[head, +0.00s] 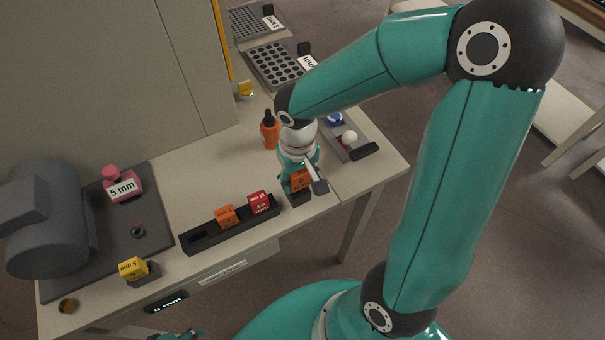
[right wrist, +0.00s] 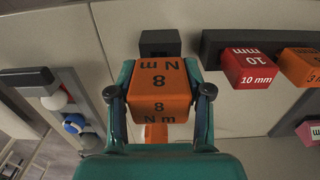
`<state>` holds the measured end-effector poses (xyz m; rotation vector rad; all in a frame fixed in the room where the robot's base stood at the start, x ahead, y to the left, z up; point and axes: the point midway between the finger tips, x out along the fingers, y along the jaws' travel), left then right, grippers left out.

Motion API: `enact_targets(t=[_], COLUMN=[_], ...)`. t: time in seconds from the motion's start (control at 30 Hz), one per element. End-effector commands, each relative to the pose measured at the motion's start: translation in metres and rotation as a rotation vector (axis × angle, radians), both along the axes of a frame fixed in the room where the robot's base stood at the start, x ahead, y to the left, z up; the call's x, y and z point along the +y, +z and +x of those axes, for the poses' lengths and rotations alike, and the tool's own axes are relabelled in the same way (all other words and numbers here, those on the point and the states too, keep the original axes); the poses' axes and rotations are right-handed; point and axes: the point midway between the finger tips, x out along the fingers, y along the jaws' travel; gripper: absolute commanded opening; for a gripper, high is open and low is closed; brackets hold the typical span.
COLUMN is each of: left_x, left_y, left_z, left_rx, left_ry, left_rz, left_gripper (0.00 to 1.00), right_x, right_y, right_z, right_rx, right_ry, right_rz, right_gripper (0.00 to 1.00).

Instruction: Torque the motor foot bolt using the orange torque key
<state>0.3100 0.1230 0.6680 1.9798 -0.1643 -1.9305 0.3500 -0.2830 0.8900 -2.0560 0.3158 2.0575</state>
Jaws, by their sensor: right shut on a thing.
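The orange torque key (head: 300,180), a block marked "8 N m", is between the fingers of my right gripper (head: 298,172). In the right wrist view the key (right wrist: 160,90) shows with a finger of the right gripper (right wrist: 158,95) on each side. A small dark holder (head: 299,198) is just below the key; I cannot tell if they touch. The grey motor (head: 45,225) lies on a dark plate at the left. A small dark round bolt with a reddish ring (head: 137,231) is on that plate. Part of my left gripper (head: 180,335) shows at the bottom edge.
A dark rack (head: 205,243) holds an orange and a red block (head: 258,202). A pink 5 mm block (head: 122,188) is on the plate, and a yellow block (head: 134,269) is near the front edge. An orange bottle (head: 269,132) and a grey tray (head: 357,150) flank my gripper.

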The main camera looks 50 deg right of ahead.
Motion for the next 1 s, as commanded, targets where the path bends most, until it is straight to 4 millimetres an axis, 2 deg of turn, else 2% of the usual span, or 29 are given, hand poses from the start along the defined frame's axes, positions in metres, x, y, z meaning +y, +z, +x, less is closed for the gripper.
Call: enact_targets(t=[0.27, 0.47, 0.67, 1.0], left_x=[0.000, 0.000, 0.000, 0.000], left_y=[0.001, 0.003, 0.005, 0.009], left_z=[0.000, 0.000, 0.000, 0.000], left_rx=[0.000, 0.000, 0.000, 0.000], left_ry=[0.000, 0.000, 0.000, 0.000], left_rz=[0.000, 0.000, 0.000, 0.000], left_gripper=[0.40, 0.40, 0.40, 0.40], right_x=[0.000, 0.000, 0.000, 0.000], right_y=[0.006, 0.026, 0.062, 0.149], right_z=[0.001, 0.001, 0.001, 0.001], right_rx=[-0.003, -0.005, -0.008, -0.007], right_ry=[-0.001, -0.002, 0.000, 0.000], right_rz=[-0.001, -0.002, 0.000, 0.000], right_gripper=[0.07, 0.07, 0.07, 0.07])
